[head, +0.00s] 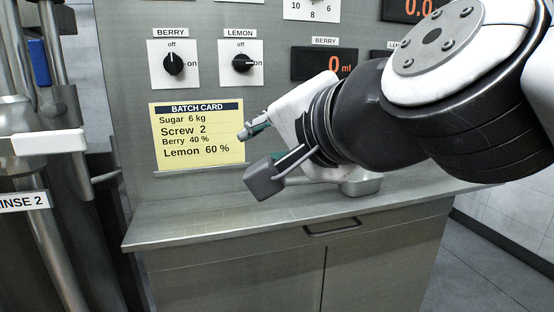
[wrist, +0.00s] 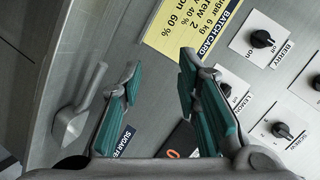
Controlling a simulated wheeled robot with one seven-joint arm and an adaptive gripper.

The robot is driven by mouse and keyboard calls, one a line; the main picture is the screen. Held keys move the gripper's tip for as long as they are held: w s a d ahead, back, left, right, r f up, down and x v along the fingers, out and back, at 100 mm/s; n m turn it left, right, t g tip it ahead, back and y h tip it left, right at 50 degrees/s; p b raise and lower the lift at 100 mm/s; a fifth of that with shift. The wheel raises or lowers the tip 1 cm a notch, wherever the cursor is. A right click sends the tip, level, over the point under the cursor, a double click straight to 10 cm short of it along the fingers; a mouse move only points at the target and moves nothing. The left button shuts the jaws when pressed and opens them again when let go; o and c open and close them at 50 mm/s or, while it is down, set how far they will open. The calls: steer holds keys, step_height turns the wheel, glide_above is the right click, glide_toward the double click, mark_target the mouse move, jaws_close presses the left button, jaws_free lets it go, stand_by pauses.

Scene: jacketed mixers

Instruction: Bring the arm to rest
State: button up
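My gripper (head: 254,156) is in front of the grey panel, left of the rest of my arm. It is low, near the batch card and above the counter. In the wrist view my gripper (wrist: 158,62) has its two teal-padded fingers spread apart. Nothing shows between them except the panel behind. My arm reaches in from the upper right in the head view and hides part of the panel.
The batch card (head: 200,135) is on the panel, below the berry knob (head: 173,64) and the lemon knob (head: 242,63). A metal fitting (head: 362,183) is above the counter (head: 180,228), partly behind my gripper.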

steer(key=s+d+f+n+g+h, duration=0.1)
steer(key=s+d+f+n+g, duration=0.1)
steer(key=s+d+f+g, duration=0.3)
steer(key=s+d+f+n+g+h, duration=0.1)
steer(key=s+d+f+n+h, duration=0.2)
steer(key=f, duration=0.5)
steer(key=s+d+f+n+g+h, duration=0.1)
steer(key=s+d+f+g, duration=0.25)
steer(key=s+d, duration=0.35)
steer(key=s+d+f+n+g+h, duration=0.1)
steer(key=s+d+f+g+h, duration=0.15)
steer(key=s+d+f, duration=0.4)
step_height(320, 180, up, 30)
steer(key=s+a+t+p, duration=0.1)
steer(key=t+p, duration=0.2)
steer(key=p, duration=2.3)
steer(key=shift+s+a+t+y, duration=0.15)
steer(key=shift+s+t+y, duration=0.15)
steer(key=shift+t+y, duration=0.15)
steer(key=shift+r, duration=0.1)
stand_by(0.9)
